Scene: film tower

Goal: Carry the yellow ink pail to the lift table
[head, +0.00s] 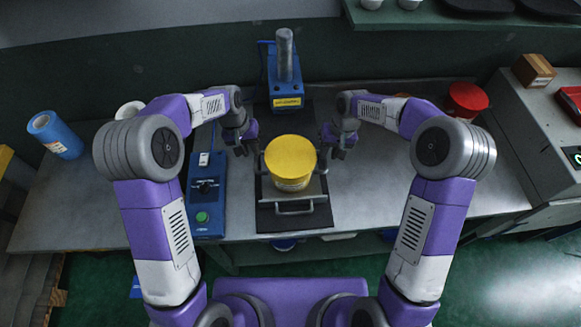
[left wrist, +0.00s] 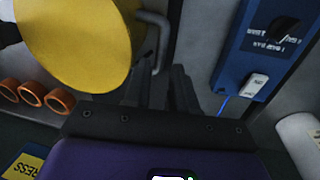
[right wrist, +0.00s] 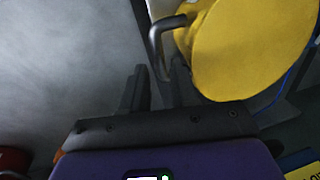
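The yellow ink pail (head: 290,158) has a yellow lid and stands upright on the bench, over a black pad with a metal plate (head: 263,190). A grey bar handle shows at each side of it. My left gripper (head: 243,148) is left of the pail; in the left wrist view its fingers (left wrist: 160,88) are apart, with the handle (left wrist: 158,40) just beyond them. My right gripper (head: 338,150) is right of the pail; in the right wrist view its fingers (right wrist: 158,85) are apart near the other handle (right wrist: 160,45). I cannot tell which thing is the lift table.
A blue press-like device (head: 284,85) with a metal column stands behind the pail. A blue control box (head: 207,190) with a green button lies to its left. A blue roll (head: 55,137) is at far left, a red tub (head: 466,98) at right.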

